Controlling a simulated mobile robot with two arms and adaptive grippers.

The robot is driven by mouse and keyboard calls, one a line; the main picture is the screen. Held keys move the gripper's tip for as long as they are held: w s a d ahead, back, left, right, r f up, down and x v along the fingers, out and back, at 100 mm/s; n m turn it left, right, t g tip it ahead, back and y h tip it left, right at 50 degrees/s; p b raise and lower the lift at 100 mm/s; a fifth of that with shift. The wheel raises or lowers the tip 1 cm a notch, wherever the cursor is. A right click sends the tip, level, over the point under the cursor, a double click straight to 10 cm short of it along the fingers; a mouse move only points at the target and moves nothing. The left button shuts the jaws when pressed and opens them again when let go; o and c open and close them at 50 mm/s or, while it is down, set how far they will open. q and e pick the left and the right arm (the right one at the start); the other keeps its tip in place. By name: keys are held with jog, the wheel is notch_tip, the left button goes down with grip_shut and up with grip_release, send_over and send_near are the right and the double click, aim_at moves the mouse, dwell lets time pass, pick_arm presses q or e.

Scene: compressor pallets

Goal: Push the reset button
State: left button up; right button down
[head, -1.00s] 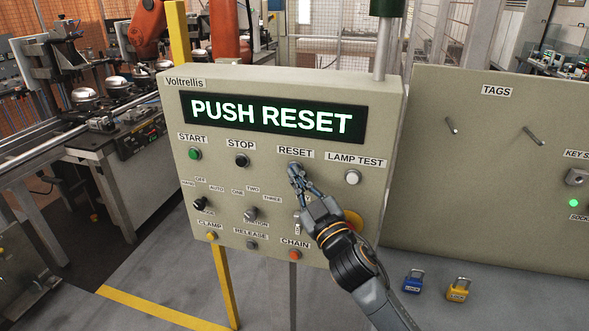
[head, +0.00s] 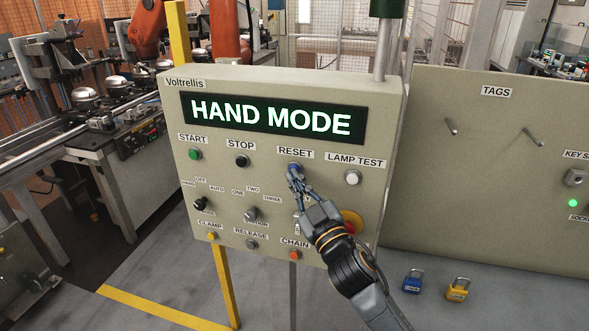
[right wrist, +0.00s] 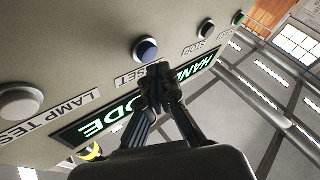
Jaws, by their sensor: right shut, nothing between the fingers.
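The control panel (head: 290,190) carries a display (head: 272,117) that reads HAND MODE in lit letters. The RESET button is blue with a pale ring and shows in the right wrist view (right wrist: 146,50); in the head view it is mostly hidden behind my fingertips, under the RESET label (head: 295,153). My right gripper (head: 294,173) is shut and empty, with its fingertips right at the button in the head view. In the right wrist view the fingertips (right wrist: 157,82) sit beside the button's face, which is uncovered; I see no clear contact. My left gripper is out of view.
The green START button (head: 194,154), black STOP button (head: 242,160) and white LAMP TEST button (head: 352,178) share the row. A red emergency knob (head: 352,222) on yellow is close to my right wrist. Blue (head: 412,281) and yellow (head: 458,289) padlocks are at the lower right.

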jog(key=s+a+p, duration=0.1)
jog(key=s+a, duration=0.1)
jog(key=s, duration=0.3)
jog(key=shift+s, duration=0.4)
jog(key=shift+d+f, duration=0.1)
jog(key=shift+d, duration=0.05)
dwell(0.4)
